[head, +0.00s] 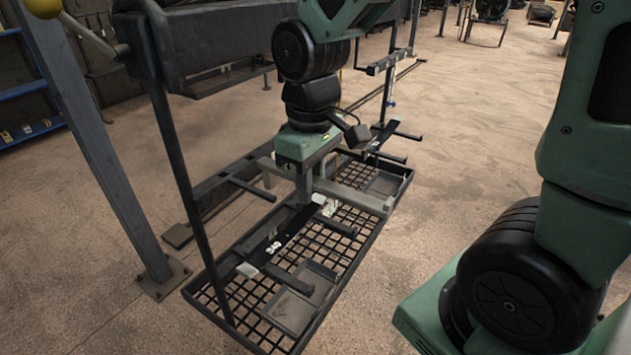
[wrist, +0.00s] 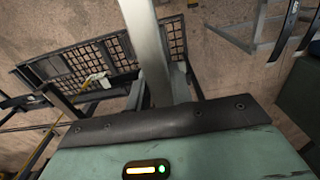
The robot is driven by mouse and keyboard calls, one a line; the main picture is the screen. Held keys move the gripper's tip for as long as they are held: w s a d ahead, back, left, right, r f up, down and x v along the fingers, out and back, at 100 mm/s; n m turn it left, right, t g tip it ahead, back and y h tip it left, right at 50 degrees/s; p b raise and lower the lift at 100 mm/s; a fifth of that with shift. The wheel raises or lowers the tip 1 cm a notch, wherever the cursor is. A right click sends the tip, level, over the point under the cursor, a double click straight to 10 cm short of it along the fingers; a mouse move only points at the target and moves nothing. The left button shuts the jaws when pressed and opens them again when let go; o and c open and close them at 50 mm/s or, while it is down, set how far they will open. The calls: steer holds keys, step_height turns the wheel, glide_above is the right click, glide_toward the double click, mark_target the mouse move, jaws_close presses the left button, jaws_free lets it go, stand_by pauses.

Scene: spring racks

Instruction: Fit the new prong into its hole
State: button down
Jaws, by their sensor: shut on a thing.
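My gripper (head: 316,194), green with grey jaws, is low over the black rack in the head view. It is shut on what I take to be the new prong, which is mostly hidden by the jaws. A dark rail (head: 290,230) with white labels runs under the gripper. Black prongs stick out from the rack, one at the near end (head: 288,279), one left of the gripper (head: 252,189) and others at the far end (head: 388,157). The hole is not discernible. In the wrist view a grey jaw (wrist: 147,50) crosses the picture, and the held thing is not clear.
The rack's grid tray (head: 240,318) lies below, with flat dark plates (head: 292,312) on it. A slanted black post (head: 185,190) rises at its left, near a grey-blue upright (head: 95,130). Open floor (head: 480,130) lies to the right.

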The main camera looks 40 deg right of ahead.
steer(key=p, duration=0.3)
glide_above(255, 189)
steer(key=shift+d, duration=0.1)
stand_by(1.0)
steer(key=shift+f+b, duration=2.05)
steer(key=shift+f, duration=1.05)
stand_by(2.8)
